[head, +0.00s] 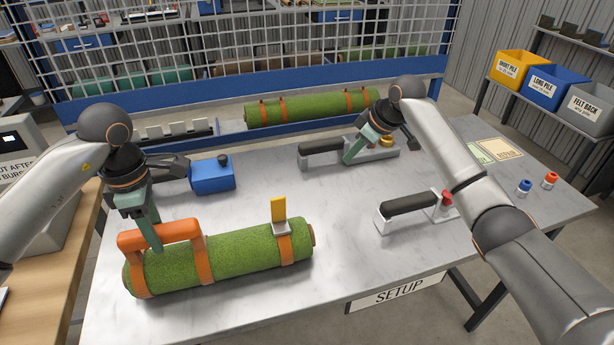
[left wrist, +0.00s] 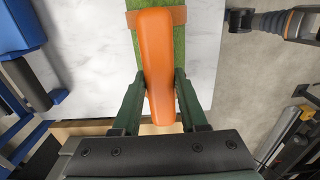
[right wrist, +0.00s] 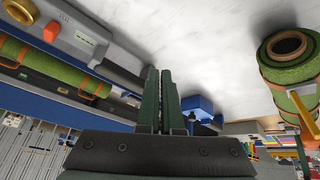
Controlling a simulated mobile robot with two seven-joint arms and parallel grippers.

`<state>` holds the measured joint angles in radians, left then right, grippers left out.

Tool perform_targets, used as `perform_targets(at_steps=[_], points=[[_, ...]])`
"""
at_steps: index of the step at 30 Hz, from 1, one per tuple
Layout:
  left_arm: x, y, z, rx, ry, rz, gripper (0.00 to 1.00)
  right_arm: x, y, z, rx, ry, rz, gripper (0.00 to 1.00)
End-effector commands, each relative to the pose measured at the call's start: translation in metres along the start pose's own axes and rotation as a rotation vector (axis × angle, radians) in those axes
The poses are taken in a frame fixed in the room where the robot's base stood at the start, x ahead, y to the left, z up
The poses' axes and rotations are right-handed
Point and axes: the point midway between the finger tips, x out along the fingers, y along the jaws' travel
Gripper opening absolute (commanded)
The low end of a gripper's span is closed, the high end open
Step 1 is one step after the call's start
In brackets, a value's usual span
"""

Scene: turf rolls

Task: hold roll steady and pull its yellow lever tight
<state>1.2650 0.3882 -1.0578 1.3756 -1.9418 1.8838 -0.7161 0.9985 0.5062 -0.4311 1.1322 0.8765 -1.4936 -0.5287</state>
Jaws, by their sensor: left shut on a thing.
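The yellow lever (head: 279,208) stands upright on the right strap. My left gripper (head: 155,240) is shut on the orange handle, which also shows between its fingers in the left wrist view (left wrist: 158,80). My right gripper (head: 352,152) is over the back of the table, away from the lever. Its fingers look shut and empty in the right wrist view (right wrist: 160,90).
A blue box tool (head: 212,176) sits behind the roll. A black-handled tool with a brass knob (head: 322,146) is near my right gripper. Another with a red knob (head: 408,203) lies right of the roll. The table between the roll and that tool is clear.

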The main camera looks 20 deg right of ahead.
Motion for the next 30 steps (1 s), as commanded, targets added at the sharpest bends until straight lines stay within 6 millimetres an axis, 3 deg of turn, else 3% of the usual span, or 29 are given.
perform_targets(at_steps=[1, 5, 12, 21, 26, 30], points=[[0.000, 0.000, 0.001, 0.001, -0.002, 0.002, 0.00, 0.011, -0.018, 0.003, 0.063, 0.038, -0.086, 0.00], [0.000, 0.000, 0.001, 0.001, -0.002, 0.002, 0.00, 0.024, -0.065, 0.002, 0.261, 0.152, -0.329, 0.00], [0.000, 0.000, 0.001, 0.001, -0.002, 0.002, 0.00, 0.011, -0.120, 0.001, 0.644, 0.327, -0.767, 0.00], [0.000, 0.000, 0.001, 0.001, -0.002, 0.002, 0.00, -0.025, -0.130, 0.010, 0.971, 0.461, -1.144, 0.00], [-0.001, 0.000, 0.001, 0.001, -0.002, 0.002, 0.00, -0.033, -0.129, 0.011, 1.026, 0.485, -1.211, 0.00], [0.000, 0.000, 0.001, 0.001, -0.002, 0.002, 0.00, -0.030, -0.136, 0.000, 1.030, 0.487, -1.221, 0.00]])
